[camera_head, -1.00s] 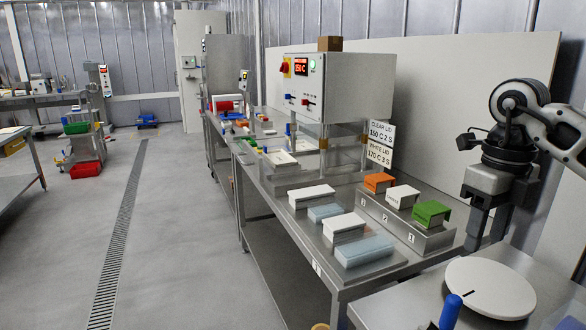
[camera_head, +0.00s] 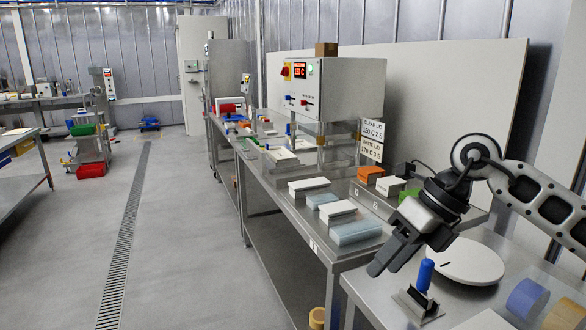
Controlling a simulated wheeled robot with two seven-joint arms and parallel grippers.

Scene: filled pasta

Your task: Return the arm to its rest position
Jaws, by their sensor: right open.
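My right arm comes in from the right edge over the near table. Its dark gripper (camera_head: 386,260) points down and to the left, open and with nothing seen between its fingers. It appears in front of the near table's back-left corner, just left of a blue-handled tool (camera_head: 425,274). The gripper body hides part of the green block (camera_head: 410,196) and the rack's near end. My left gripper is not in view.
A white round disc (camera_head: 462,262) and blue roll (camera_head: 527,298) lie on the near table (camera_head: 380,300). Boxes, including an orange block (camera_head: 370,175), stand on the long bench beside the sealing machine (camera_head: 345,85). Open floor (camera_head: 190,240) lies left.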

